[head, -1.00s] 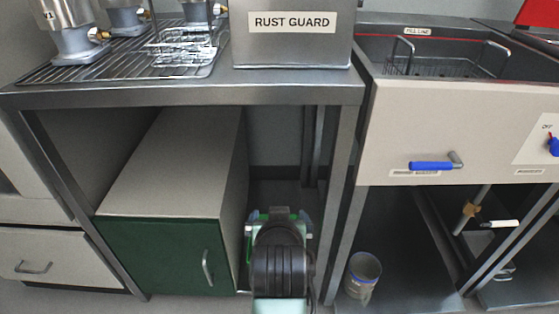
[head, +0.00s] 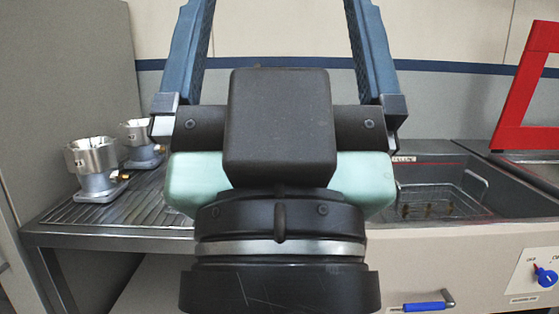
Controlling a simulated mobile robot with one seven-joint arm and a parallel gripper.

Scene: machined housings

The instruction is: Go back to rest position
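My gripper (head: 280,15) is raised close in front of the head camera and points up. Its two blue fingers stand wide apart at the top of the picture, and the visible space between them is empty. The fingertips run out of the top edge. The gripper's dark body hides the middle of the workbench.
Metal housings (head: 93,165) stand on the slatted bench top (head: 120,208) at left. At right is a sink-like tank with a wire basket (head: 440,203), a blue-handled valve (head: 425,307) and a raised red frame (head: 522,85). A tall grey panel (head: 65,95) stands at far left.

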